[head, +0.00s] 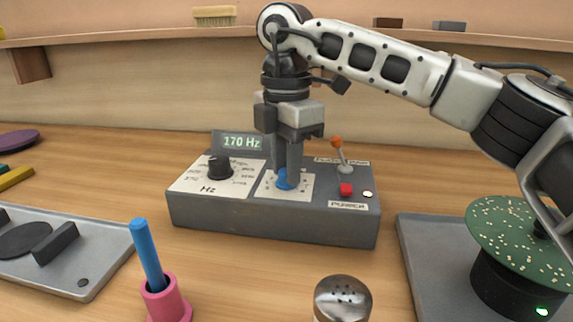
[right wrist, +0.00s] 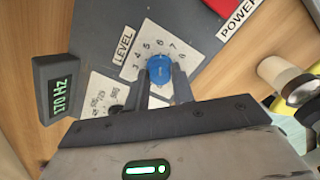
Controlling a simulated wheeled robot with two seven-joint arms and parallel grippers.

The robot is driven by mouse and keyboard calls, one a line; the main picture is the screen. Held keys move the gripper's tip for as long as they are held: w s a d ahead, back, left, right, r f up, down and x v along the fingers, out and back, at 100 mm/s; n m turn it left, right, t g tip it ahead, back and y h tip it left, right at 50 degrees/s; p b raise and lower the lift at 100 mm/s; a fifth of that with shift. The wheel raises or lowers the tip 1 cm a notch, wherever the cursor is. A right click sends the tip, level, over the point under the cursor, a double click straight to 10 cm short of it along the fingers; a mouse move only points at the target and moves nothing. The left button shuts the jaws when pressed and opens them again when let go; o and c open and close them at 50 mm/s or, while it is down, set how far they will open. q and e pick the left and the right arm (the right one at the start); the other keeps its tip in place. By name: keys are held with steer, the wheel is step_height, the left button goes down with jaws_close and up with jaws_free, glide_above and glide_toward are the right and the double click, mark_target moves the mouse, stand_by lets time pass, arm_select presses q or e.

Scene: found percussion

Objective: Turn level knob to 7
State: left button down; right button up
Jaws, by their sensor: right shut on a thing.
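The grey control box (head: 270,217) stands on the table in the middle of the head view. Its blue level knob (head: 285,180) sits on a white dial plate marked LEVEL. My right gripper (head: 288,172) points straight down, with its fingers shut on the blue knob. In the right wrist view the knob (right wrist: 160,68) is between the two fingertips, and dial numbers 3 to 8 show around it. I cannot make out the knob's pointer. The left gripper is not in view.
On the box are a black Hz knob (head: 220,167), a display reading 170 Hz (head: 241,142), an orange-tipped lever (head: 338,148) and a red power switch (head: 346,189). A pink holder with a blue stick (head: 148,255) and a metal shaker (head: 342,298) stand in front. A green speckled disc (head: 510,240) is at right.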

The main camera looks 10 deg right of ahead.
steer(key=m, duration=0.2)
steer(key=shift+m, duration=0.3)
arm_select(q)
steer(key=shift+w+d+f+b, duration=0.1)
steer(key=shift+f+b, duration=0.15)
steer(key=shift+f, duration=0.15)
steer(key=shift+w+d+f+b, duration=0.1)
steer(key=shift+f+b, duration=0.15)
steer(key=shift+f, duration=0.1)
arm_select(e)
steer(key=shift+m, duration=1.4)
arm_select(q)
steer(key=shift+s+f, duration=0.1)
arm_select(e)
steer(key=shift+r, duration=0.1)
steer(key=o, duration=1)
arm_select(q)
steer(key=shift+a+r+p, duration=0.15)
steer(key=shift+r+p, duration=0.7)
steer(key=shift+p, duration=0.25)
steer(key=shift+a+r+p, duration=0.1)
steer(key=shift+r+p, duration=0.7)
steer(key=shift+p, duration=0.25)
arm_select(e)
steer(key=shift+r, duration=7.95)
